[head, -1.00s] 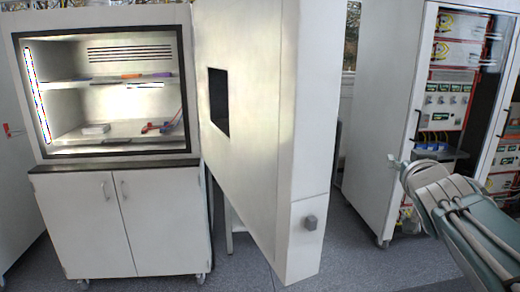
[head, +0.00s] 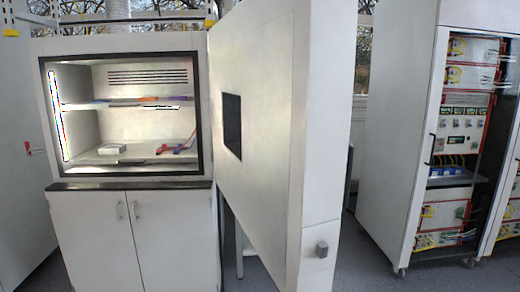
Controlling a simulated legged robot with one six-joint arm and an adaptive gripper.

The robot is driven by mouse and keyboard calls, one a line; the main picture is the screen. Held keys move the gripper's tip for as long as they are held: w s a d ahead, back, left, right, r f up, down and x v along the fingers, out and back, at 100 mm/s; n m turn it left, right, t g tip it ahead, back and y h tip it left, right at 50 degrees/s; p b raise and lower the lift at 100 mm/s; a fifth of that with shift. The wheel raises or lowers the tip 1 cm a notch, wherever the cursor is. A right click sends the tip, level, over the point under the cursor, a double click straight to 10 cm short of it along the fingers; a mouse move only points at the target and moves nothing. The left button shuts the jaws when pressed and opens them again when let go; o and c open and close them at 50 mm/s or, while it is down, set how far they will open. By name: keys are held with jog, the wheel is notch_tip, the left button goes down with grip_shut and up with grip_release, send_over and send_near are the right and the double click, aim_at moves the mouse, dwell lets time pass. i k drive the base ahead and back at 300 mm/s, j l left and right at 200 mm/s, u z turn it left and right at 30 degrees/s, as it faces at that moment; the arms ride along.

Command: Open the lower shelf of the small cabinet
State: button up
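The small cabinet (head: 130,240) stands at the left in the head view. Its upper compartment is open, with its large white door (head: 265,150) swung out to the right. Inside are an upper shelf (head: 85,106) and a lower shelf surface (head: 85,158) with a few small items on it. Below the dark ledge (head: 80,186), two white lower doors are shut, each with a metal handle near the middle, the left handle (head: 120,210) and the right handle (head: 137,210). My gripper is out of view.
The open door with its dark window (head: 232,126) and grey latch block (head: 321,249) juts toward me. A tall rack cabinet (head: 400,140) with red-edged equipment (head: 463,125) stands at the right on casters. Grey floor (head: 365,262) shows between them.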

aim_at(138, 152)
jog(key=l+u, duration=0.25)
jog(key=u, duration=0.15)
jog(key=l+u, duration=0.25)
jog(key=u, duration=0.15)
jog(key=k+l+u, duration=0.1)
jog(key=l, duration=0.35)
jog(key=k+l+u, duration=0.1)
jog(key=k+l, duration=0.15)
jog(key=l, duration=0.15)
jog(key=k+l+u, duration=0.1)
jog(key=l, duration=0.3)
jog(key=k+l+u, duration=0.1)
jog(key=k+l, duration=0.15)
jog(key=l, duration=0.15)
jog(key=i+l+u, duration=0.1)
jog(key=i+l, duration=0.15)
jog(key=l, duration=0.15)
jog(key=i+l+u, duration=0.1)
jog(key=l, duration=0.3)
jog(key=i+l+u, duration=0.3)
jog(key=i+l, duration=0.65)
jog(key=j+z, duration=0.2)
jog(key=j, duration=1.6)
jog(key=i+j+z, duration=0.15)
jog(key=i+j, duration=0.35)
jog(key=i+j+z, duration=0.1)
jog(key=i+j, duration=0.35)
jog(key=j, duration=0.3)
jog(key=i, duration=0.85)
